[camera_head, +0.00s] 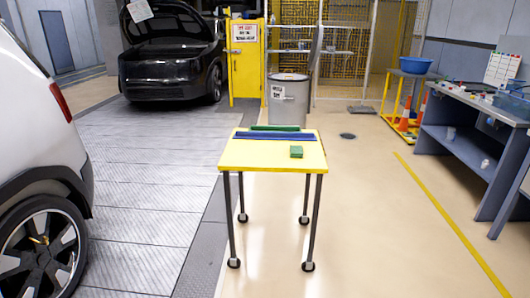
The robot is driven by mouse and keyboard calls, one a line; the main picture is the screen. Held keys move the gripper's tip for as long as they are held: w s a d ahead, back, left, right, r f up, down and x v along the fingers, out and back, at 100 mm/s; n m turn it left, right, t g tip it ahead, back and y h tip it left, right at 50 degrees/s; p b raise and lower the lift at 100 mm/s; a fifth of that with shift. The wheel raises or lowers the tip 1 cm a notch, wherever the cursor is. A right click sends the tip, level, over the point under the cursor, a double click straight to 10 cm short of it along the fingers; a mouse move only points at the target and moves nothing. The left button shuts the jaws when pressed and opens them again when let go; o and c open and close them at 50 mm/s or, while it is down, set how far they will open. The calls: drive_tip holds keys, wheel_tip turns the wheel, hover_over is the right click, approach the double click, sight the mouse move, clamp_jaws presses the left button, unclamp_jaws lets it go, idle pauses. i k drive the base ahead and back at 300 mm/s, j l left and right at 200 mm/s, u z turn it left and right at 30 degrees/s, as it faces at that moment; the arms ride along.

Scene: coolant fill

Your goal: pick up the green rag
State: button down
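A small folded green piece (296,152), which looks like the green rag, lies on the right front part of a yellow-topped wheeled table (250,158). A long dark green strip (275,128) lies along the table's back edge, and I cannot tell what it is. A long blue strip (262,136) lies just in front of it, between it and the small green piece. The small green piece lies apart from the blue strip, with bare tabletop around it. My gripper is not in view.
A white car (35,130) stands at the left and a black car with its hood up (170,60) behind. A grey bin (289,100) stands behind the table. A workbench (475,110) and orange cones (404,120) are at the right. The floor right of the table is clear.

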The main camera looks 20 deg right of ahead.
sight(296, 151)
drive_tip(key=z, duration=0.65)
drive_tip(key=i+z, duration=0.1)
drive_tip(key=i, duration=0.45)
drive_tip(key=i+j+z, duration=0.1)
drive_tip(key=i, duration=0.4)
drive_tip(key=i+j+z, duration=0.1)
drive_tip(key=i, duration=0.45)
drive_tip(key=i+j+z, duration=0.1)
drive_tip(key=i, duration=0.45)
drive_tip(key=i+j+z, duration=0.1)
drive_tip(key=i, duration=0.4)
drive_tip(key=j, duration=0.1)
